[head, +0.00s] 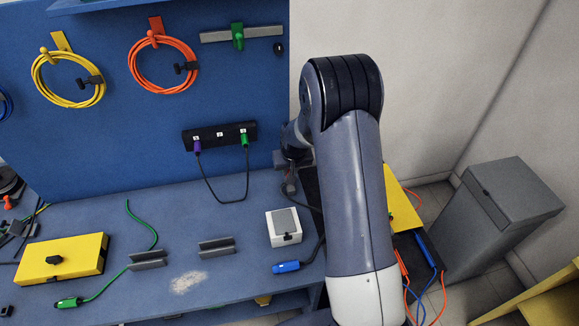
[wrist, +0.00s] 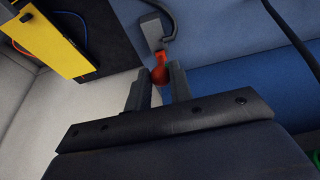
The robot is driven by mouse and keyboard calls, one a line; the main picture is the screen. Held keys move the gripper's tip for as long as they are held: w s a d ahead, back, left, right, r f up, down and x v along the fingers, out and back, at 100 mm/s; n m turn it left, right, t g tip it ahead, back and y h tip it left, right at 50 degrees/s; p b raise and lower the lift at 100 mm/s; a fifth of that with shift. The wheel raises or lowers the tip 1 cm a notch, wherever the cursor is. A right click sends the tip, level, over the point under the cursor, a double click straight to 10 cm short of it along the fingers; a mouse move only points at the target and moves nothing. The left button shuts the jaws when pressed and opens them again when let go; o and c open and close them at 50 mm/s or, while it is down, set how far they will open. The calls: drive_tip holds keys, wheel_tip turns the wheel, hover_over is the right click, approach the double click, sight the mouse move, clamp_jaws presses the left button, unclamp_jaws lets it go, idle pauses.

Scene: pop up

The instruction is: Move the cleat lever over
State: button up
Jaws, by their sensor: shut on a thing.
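The cleat lever shows in the wrist view as a red ball knob (wrist: 160,75) close to a grey block (wrist: 152,30) and a dark curved piece. My gripper (wrist: 157,85) has its two grey fingers on either side of the red knob and is shut on it. How the knob joins the grey block is hard to make out. In the head view, my arm hides most of the gripper and the cleat at the right end of the blue bench.
A white box (head: 284,228) and a blue plug (head: 287,267) lie on the bench left of my arm. A black socket strip (head: 219,136) with a looped cable is on the blue panel. A yellow panel (head: 401,206) and grey bin (head: 508,210) stand to the right.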

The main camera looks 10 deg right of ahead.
drive_tip(key=shift+s+f, duration=0.25)
drive_tip(key=shift+s, duration=0.05)
drive_tip(key=shift+s+f+b, duration=0.45)
drive_tip(key=shift+s+b, duration=0.25)
drive_tip(key=shift+s, duration=0.1)
drive_tip(key=shift+s+f+b, duration=0.65)
drive_tip(key=shift+f+b, duration=0.05)
drive_tip(key=shift+b, duration=0.1)
drive_tip(key=shift+f, duration=0.1)
drive_tip(key=shift+s+f+b, duration=0.2)
drive_tip(key=shift+f+b, duration=0.2)
drive_tip(key=shift+b, duration=0.15)
drive_tip(key=shift+s+f+b, duration=0.2)
drive_tip(key=shift+f+b, duration=0.1)
drive_tip(key=shift+b, duration=0.05)
clamp_jaws()
